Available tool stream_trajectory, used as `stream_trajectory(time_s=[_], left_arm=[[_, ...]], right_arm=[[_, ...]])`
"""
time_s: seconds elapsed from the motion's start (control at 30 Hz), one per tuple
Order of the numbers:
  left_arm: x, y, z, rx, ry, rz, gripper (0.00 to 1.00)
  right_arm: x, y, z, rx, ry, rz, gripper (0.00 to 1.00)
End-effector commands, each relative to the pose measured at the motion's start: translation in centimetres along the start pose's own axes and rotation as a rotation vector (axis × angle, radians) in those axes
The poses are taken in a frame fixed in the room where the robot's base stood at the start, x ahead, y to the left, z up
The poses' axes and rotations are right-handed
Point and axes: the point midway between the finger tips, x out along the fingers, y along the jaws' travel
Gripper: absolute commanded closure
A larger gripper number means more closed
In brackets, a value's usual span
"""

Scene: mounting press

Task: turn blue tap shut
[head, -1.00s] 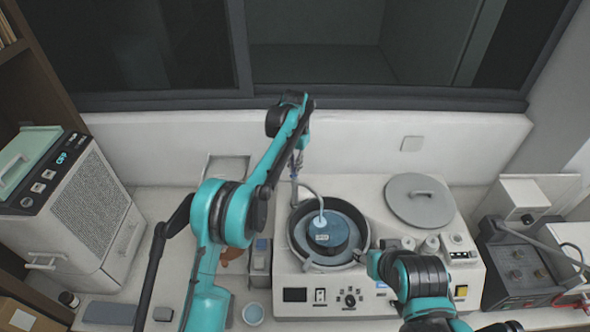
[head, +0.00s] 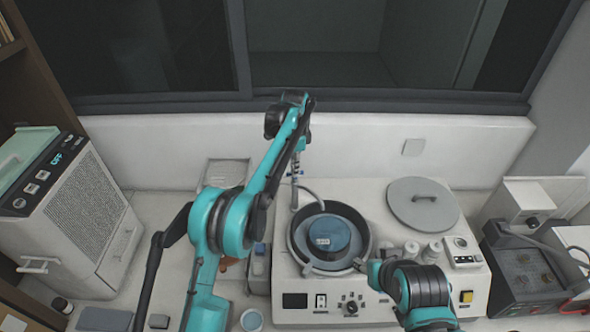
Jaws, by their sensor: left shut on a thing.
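The tap's grey post and curved spout (head: 313,193) stand at the back left of the white press machine, and the spout reaches over its round bowl. My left gripper (head: 297,166) points down at the top of this post and is shut on the blue tap; its jaws and arm hide most of the handle. No pale stream shows below the spout. A blue disc (head: 328,234) with a small label lies in the dark bowl (head: 297,252). My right gripper (head: 362,264) is beside the bowl's front right rim; its fingers are too small to read.
A grey round lid (head: 422,203) lies on the machine (head: 385,315) at the right. Two small bottles (head: 432,250) stand in front of it. A vented white unit (head: 85,215) is at the left, and a dark instrument (head: 525,273) at the right. A wall closes off the back.

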Motion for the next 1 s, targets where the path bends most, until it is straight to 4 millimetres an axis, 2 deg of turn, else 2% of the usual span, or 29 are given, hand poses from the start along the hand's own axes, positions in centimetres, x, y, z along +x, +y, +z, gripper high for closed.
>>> stream_trajectory(time_s=[0.4,0.93,1.0], left_arm=[[-0.17,-0.11,0.0,0.174,0.001,-0.005,1.0],[-0.2,-0.12,0.01,0.196,0.001,-0.005,1.0],[-0.19,-0.12,0.01,0.196,0.001,-0.005,0.75]], right_arm=[[0.21,0.0,0.15,0.0,0.0,0.0,0.55],[0.22,0.0,0.15,0.0,0.0,0.0,0.55],[0.22,0.0,0.15,0.0,0.0,0.0,0.55]])
